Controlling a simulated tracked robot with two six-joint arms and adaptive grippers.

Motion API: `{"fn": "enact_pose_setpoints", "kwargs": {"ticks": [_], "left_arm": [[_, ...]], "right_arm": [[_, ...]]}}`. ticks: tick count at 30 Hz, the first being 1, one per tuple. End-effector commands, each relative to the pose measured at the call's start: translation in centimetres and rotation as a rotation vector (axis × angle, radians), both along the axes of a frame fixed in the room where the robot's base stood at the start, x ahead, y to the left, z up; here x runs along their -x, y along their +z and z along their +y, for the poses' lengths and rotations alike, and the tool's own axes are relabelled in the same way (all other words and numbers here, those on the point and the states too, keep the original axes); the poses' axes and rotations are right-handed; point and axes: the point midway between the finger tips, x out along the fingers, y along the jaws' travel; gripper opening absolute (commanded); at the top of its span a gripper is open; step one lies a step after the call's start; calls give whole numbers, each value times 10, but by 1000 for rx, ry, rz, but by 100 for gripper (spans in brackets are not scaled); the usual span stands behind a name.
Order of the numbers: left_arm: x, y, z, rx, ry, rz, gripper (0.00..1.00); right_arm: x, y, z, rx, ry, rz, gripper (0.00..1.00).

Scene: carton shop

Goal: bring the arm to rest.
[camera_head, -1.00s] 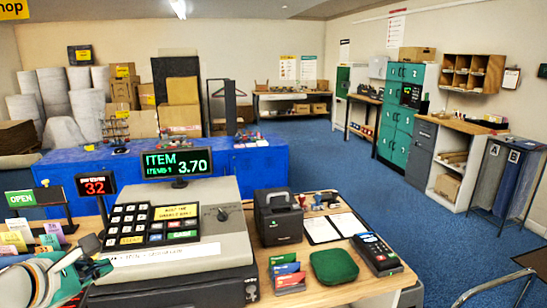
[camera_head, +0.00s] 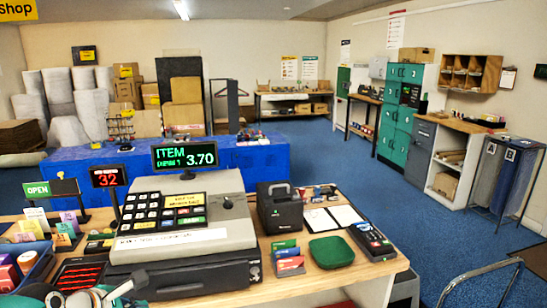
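Part of my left arm, with its gripper (camera_head: 124,288), shows at the bottom left edge of the head view, low in front of the cash register (camera_head: 187,215). The picture cuts it off, and I cannot tell whether its fingers are open or shut. I see nothing held in it. My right gripper is not in view.
The counter (camera_head: 330,277) holds a green OPEN sign (camera_head: 37,189), a red 32 display (camera_head: 108,177), a black box (camera_head: 279,208), a green pad (camera_head: 325,251) and a card terminal (camera_head: 371,241). Blue floor (camera_head: 440,235) lies clear to the right.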

Motion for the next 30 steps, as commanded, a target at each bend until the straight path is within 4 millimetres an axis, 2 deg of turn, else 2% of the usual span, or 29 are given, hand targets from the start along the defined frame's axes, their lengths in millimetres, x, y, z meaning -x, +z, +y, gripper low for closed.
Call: {"fn": "enact_pose_setpoints", "kwargs": {"ticks": [1,5,8,9,12,14,15,18,21,23,27,30], "left_arm": [[1,-24,-8,6,-16,49,0],[10,-86,-28,12,-71,170,0],[28,-150,-51,-8,-167,279,0],[40,-178,-62,-23,-225,321,0],[76,-241,-87,-66,-400,404,0],[103,-275,-103,-96,-530,438,0],[123,-296,-113,-116,-628,453,0],[178,-339,-136,-175,-918,445,0],[217,-361,-151,-248,-1196,364,0],[229,-366,-155,-305,-1339,289,0],[224,-365,-154,-473,-1570,100,0],[215,-365,-152,-566,-1674,8,0]], "right_arm": [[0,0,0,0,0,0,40],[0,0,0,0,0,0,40],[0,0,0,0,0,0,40],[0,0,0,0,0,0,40],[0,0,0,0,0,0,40],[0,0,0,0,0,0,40],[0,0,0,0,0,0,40],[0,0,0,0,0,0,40],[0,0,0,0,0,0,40],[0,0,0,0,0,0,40],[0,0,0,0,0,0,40],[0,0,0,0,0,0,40]]}}
